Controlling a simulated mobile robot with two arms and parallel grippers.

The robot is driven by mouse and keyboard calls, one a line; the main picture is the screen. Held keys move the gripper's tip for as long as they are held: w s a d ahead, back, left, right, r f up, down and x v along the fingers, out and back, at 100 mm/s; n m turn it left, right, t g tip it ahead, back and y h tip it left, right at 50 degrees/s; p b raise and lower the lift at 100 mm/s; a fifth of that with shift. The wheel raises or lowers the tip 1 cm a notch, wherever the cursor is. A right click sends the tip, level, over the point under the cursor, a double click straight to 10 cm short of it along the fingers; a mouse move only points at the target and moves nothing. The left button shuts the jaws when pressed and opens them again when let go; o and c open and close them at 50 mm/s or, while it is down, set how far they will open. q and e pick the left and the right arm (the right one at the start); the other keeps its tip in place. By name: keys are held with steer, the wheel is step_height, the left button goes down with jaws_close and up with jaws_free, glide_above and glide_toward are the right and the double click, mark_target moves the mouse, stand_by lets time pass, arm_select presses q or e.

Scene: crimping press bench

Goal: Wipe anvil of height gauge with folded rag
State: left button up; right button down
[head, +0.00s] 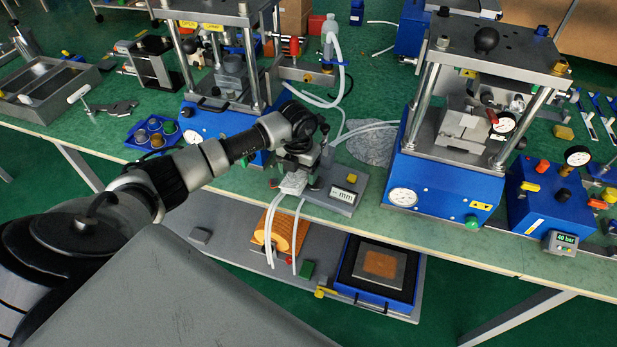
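The height gauge (343,194) stands at the front edge of the green bench, a grey block with a small "mm" display on its front right. My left gripper (300,165) reaches in from the left and points down over the left part of the gauge. A pale, cloth-like piece (293,184), which looks like the folded rag, shows right below it at the gauge's left side. The fingertips are small and dark, so I cannot tell whether they grip it. The anvil is hidden behind the gripper and the pale piece. My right gripper is not in view.
Blue presses stand left and right of the gauge; the right press (455,185) is close. A crumpled grey sheet (370,146) lies behind the gauge. White hoses (270,235) hang over the bench edge. A lower shelf holds an orange roll (283,229) and a blue tray (372,297).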

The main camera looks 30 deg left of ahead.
arm_select(q)
steer(key=shift+r+p, duration=0.3)
steer(key=shift+r, duration=0.1)
stand_by(0.4)
jaws_close()
steer(key=shift+d+f, duration=0.1)
stand_by(0.7)
